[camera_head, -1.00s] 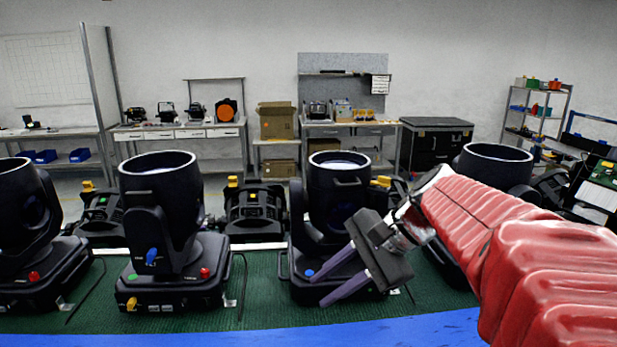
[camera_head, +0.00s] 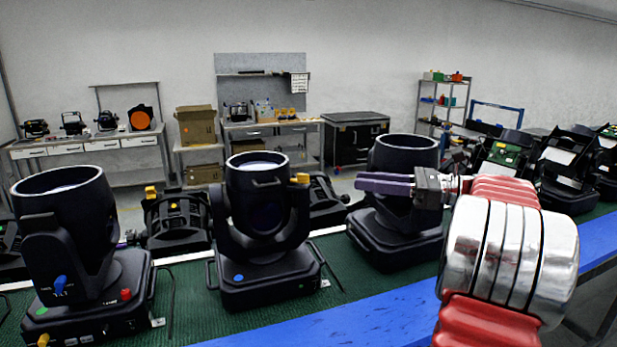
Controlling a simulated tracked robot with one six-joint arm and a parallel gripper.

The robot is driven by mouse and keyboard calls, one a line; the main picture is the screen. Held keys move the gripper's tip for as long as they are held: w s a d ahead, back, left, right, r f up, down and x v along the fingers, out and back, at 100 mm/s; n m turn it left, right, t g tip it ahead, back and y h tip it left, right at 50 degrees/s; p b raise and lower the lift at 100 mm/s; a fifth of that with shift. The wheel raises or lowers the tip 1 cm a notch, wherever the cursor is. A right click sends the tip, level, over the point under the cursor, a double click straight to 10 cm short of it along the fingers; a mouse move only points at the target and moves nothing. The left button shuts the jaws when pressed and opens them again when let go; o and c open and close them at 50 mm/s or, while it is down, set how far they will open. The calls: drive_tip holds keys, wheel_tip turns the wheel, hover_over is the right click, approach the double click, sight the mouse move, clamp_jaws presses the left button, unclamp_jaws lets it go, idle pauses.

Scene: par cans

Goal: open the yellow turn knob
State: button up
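Several black moving-head lamps stand on the green mat. A yellow knob (camera_head: 43,340) is low on the base of the left lamp (camera_head: 75,215), at the bottom edge of the picture. Another yellow piece (camera_head: 302,178) shows at the right of the middle lamp (camera_head: 262,215); I cannot tell if it belongs to that lamp or to the one behind. A yellow piece (camera_head: 151,192) also tops a rear unit. My gripper (camera_head: 357,182) is raised in front of the right lamp (camera_head: 395,210), fingers pointing left. It looks empty, its two fingers slightly apart and seen nearly edge-on.
The left lamp also has a blue knob (camera_head: 60,286) and a red knob (camera_head: 126,294). The middle lamp has a blue button (camera_head: 239,278). A blue table edge (camera_head: 350,318) runs along the front. Workbenches and shelves stand well behind. Green mat shows between the lamps.

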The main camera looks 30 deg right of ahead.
sight(300, 178)
drive_tip(key=shift+a, duration=0.1)
drive_tip(key=x, duration=1.4)
drive_tip(key=shift+s, duration=0.1)
clamp_jaws()
idle(0.3)
